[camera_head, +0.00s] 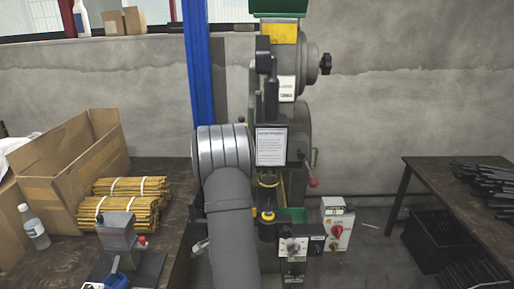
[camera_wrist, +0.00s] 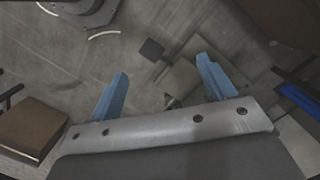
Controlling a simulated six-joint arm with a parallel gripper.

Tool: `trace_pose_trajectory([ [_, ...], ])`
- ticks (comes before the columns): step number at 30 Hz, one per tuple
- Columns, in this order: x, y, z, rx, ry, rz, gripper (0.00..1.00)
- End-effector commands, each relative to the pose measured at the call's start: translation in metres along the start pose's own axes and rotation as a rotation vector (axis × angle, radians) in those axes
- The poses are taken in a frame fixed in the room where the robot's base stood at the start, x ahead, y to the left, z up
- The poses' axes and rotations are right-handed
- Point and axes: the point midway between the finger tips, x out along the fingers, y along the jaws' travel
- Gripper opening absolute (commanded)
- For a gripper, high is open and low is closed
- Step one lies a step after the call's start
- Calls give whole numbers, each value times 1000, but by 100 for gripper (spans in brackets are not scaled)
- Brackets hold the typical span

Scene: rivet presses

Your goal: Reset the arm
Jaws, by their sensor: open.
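My gripper (camera_wrist: 162,88) shows in the wrist view with its two blue fingers spread wide apart and nothing between them. Beyond the fingers lie the grey floor and some blurred grey parts that I cannot make out. In the head view my grey arm rises in front of the rivet press (camera_head: 288,110) and hides part of it. The gripper itself cannot be made out in the head view.
On the left table stand an open cardboard box (camera_head: 62,165), bundles of yellow rods (camera_head: 125,208) and a clear bottle (camera_head: 33,227). A blue post (camera_head: 197,70) stands beside the press. The right table (camera_head: 450,190) holds dark rods; a black crate (camera_head: 436,245) is below.

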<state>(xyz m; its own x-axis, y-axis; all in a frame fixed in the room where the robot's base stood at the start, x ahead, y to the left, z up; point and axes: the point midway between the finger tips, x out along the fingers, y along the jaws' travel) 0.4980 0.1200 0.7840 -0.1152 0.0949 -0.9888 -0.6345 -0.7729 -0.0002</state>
Motion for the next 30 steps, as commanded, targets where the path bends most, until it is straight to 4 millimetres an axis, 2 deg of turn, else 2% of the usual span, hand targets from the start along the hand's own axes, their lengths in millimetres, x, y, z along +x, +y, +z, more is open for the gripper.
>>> trace_pose_trajectory([
  [9, -5, 12, -14, -110, 1, 16, 76],
  [30, -5, 13, -15, -117, 0, 18, 76],
])
